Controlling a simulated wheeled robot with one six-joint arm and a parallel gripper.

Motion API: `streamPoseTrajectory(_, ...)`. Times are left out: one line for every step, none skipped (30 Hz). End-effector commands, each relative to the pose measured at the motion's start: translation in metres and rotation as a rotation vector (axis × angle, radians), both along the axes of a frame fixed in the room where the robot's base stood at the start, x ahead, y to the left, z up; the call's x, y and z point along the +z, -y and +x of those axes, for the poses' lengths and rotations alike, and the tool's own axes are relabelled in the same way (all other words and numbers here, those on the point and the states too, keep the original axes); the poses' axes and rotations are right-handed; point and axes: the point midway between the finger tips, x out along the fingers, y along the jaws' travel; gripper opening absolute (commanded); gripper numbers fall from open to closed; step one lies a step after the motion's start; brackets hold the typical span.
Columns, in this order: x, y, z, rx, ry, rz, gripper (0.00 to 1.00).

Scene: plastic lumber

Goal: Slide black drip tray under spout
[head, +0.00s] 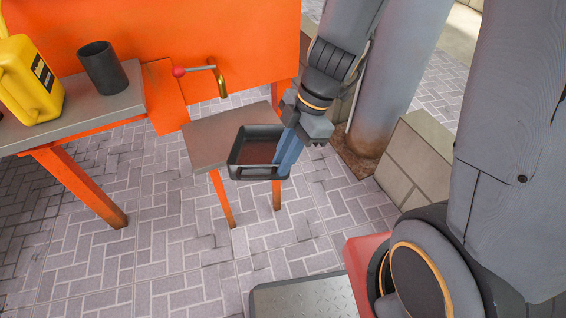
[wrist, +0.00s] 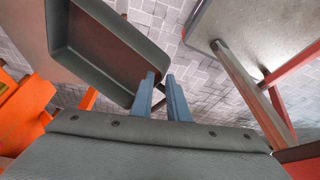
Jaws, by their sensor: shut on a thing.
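The black drip tray (head: 248,172) is a shallow rectangular pan with a brownish inside, and it looks empty. It is at the front right of a small grey-topped stand (head: 208,138), partly overhanging its edge; whether it rests on the top or hovers just above is unclear. The tray also shows in the wrist view (wrist: 72,62). My gripper (head: 284,160), with blue fingers, is shut on the tray's right wall, and its fingertips show in the wrist view (wrist: 160,78). The brass spout (head: 218,78) with a red knob sticks out of the orange panel, behind and left of the tray.
A grey-topped orange bench (head: 90,112) at the left bears a dark cup (head: 102,68) and a yellow jug (head: 30,78). A grey pillar (head: 392,80) and tan blocks (head: 418,158) stand right of my arm.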

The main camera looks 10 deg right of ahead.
Motion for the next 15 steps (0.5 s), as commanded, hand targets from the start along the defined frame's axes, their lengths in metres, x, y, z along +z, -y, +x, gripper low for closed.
streamPoseTrajectory(-0.0004,-0.0003,-0.0003,0.007,0.002,0.0,0.0)
streamPoseTrajectory(-0.0003,-0.0003,-0.0006,0.008,0.001,0.0,0.0)
streamPoseTrajectory(0.0,-0.0003,-0.0007,0.009,0.002,0.0,0.0)
streamPoseTrajectory(0.0002,-0.0002,-0.0007,0.009,0.002,0.0,0.0)
streamPoseTrajectory(0.0003,-0.0003,-0.0006,0.008,0.001,0.0,0.0)
streamPoseTrajectory(0.0004,-0.0003,-0.0005,0.008,0.002,0.001,0.0)
streamPoseTrajectory(0.0004,-0.0003,-0.0005,0.007,0.002,0.0,0.0)
streamPoseTrajectory(0.0003,-0.0002,-0.0004,0.007,0.002,0.0,0.0)
streamPoseTrajectory(0.0003,-0.0002,-0.0004,0.007,0.002,0.0,0.0)
streamPoseTrajectory(0.0002,-0.0002,-0.0002,0.008,0.002,0.0,0.0)
streamPoseTrajectory(0.0001,-0.0002,0.0,0.009,0.004,0.0,0.0)
streamPoseTrajectory(-0.0001,-0.0001,0.0004,0.013,0.006,0.001,0.0)
streamPoseTrajectory(-0.0003,-0.0001,0.0007,0.017,0.009,0.002,0.0)
streamPoseTrajectory(-0.0005,-0.0001,0.0011,0.021,0.012,0.002,0.0)
streamPoseTrajectory(-0.0009,0.0001,0.0017,0.029,0.017,0.004,0.0)
